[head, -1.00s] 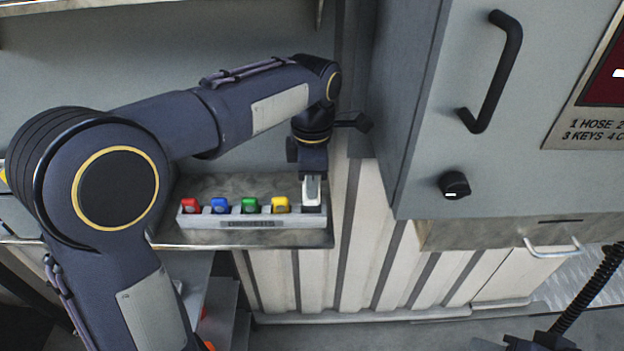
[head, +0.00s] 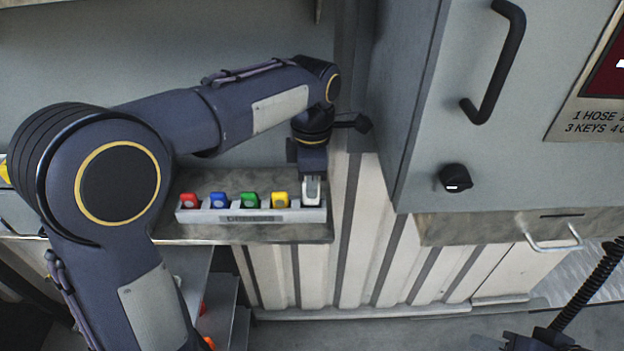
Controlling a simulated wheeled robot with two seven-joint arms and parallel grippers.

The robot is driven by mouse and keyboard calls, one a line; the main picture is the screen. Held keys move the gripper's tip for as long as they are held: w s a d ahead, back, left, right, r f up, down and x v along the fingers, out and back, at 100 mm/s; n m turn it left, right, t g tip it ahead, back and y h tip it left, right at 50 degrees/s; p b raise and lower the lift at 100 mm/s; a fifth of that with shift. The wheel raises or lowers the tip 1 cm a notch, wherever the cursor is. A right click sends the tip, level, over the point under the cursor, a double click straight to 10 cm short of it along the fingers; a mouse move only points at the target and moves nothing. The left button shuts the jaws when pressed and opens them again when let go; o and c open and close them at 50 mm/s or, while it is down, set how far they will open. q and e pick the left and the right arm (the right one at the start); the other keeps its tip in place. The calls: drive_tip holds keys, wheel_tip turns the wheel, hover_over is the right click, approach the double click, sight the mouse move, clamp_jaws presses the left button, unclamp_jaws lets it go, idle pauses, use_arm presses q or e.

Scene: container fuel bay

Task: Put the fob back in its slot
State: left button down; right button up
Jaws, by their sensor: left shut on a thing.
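A light grey slotted rack (head: 250,217) stands on a metal shelf. A red fob (head: 190,201), a blue fob (head: 219,200), a green fob (head: 250,200) and a yellow fob (head: 280,200) sit in it in a row. My left gripper (head: 312,181) points down over the rack's right end. It is shut on a white fob (head: 312,192), which is at the right-end slot beside the yellow one. I cannot tell how deep it sits in the slot. My right gripper is not clearly in view; only dark parts show at the lower right.
A grey cabinet with a black handle (head: 497,65) and a black knob (head: 455,178) stands close to the right of the rack. A drawer with a metal handle (head: 555,241) is below it. The shelf (head: 210,236) ends just right of the rack.

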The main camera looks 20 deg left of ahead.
use_arm(q)
drive_tip(key=shift+f, duration=0.55)
drive_tip(key=shift+f+b, duration=0.45)
drive_tip(key=shift+f, duration=0.2)
drive_tip(key=shift+f, duration=0.2)
drive_tip(key=c, duration=1.3)
unclamp_jaws()
drive_tip(key=shift+c, duration=0.2)
drive_tip(key=shift+r, duration=0.15)
